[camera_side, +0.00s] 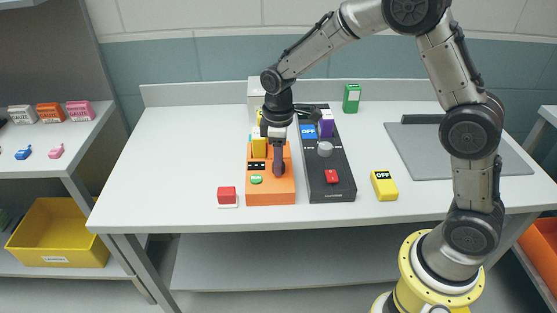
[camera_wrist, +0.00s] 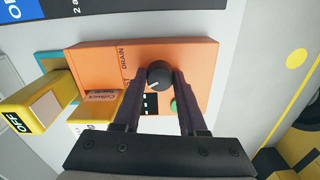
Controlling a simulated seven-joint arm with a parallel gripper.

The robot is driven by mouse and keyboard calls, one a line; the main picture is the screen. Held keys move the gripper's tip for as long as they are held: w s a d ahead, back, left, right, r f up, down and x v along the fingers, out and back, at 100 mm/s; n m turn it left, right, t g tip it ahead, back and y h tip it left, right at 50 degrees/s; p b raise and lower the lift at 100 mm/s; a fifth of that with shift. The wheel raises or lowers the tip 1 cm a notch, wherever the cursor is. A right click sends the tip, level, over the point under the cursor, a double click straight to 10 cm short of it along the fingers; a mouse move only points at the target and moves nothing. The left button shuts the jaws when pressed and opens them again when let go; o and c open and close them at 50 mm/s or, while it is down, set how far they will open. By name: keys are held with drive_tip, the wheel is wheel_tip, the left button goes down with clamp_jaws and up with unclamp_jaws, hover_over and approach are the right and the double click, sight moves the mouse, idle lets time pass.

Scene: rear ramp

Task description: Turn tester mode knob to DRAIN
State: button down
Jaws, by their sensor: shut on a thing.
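The orange tester (camera_side: 270,196) stands on the table, left of a dark device. Its black mode knob (camera_wrist: 160,76) shows in the wrist view, with a white pointer mark towards the lower left. The word DRAIN is printed left of the knob, with a partly hidden label ending in T below it. My gripper (camera_side: 279,168) reaches down over the tester. In the wrist view my gripper (camera_wrist: 160,82) has its fingers on both sides of the knob, shut on it. In the side view the knob is hidden behind the fingers.
The dark device (camera_side: 330,180) with a grey knob and red button stands close on the right. A yellow OFF block (camera_side: 384,185), a red-and-white block (camera_side: 227,196) and a green block (camera_side: 351,97) stand around. The table's left part is clear.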

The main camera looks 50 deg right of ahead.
drive_tip(key=m, duration=1.2)
drive_tip(key=shift+r, duration=0.1)
drive_tip(key=shift+m, duration=0.4)
drive_tip(key=shift+c, duration=2.3)
unclamp_jaws()
wheel_tip(320, 180, up, 14)
